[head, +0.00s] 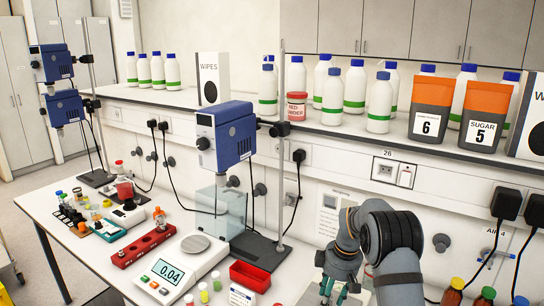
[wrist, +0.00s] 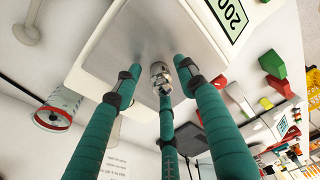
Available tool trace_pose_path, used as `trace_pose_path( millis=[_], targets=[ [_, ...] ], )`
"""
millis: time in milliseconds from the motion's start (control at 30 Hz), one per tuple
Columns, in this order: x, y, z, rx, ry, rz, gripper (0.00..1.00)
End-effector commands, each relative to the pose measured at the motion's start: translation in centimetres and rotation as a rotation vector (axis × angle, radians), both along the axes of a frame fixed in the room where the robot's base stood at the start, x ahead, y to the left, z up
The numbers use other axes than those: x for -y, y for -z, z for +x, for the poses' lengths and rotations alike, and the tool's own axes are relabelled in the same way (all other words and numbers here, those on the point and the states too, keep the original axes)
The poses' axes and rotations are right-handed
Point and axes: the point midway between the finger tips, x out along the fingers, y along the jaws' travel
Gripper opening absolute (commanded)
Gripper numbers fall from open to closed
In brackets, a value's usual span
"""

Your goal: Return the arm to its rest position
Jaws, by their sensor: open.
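My arm (head: 385,235) reaches in at the lower right of the head view, bent at the elbow. My gripper (head: 327,288) points down there, its teal fingers partly cut off by the bottom edge. In the wrist view my gripper (wrist: 160,82) has its teal fingers spread apart and open. A small shiny metal piece (wrist: 161,72) shows between the fingertips, in front of a grey metal plate (wrist: 142,45). Whether any finger touches it I cannot tell. A green display (wrist: 233,18) reading 200 is beside the plate.
A balance (head: 190,262) reading 0.04, a red bin (head: 250,276) and a blue stirrer (head: 225,135) on a stand are left of my arm. A shelf (head: 345,138) with white bottles and sample pouches (head: 485,118) runs behind it. Coloured-cap bottles (head: 484,297) stand at lower right.

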Motion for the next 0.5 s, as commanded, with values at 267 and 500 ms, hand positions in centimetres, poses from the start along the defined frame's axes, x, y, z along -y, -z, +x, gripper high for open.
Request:
trace_pose_path(
  millis=[267,500],
  targets=[
    [0.0,-2.6,0.1,0.004,-0.002,0.0,0.41],
    [-0.1,-3.6,0.0,0.0,-0.001,0.0,0.41]
  ],
)
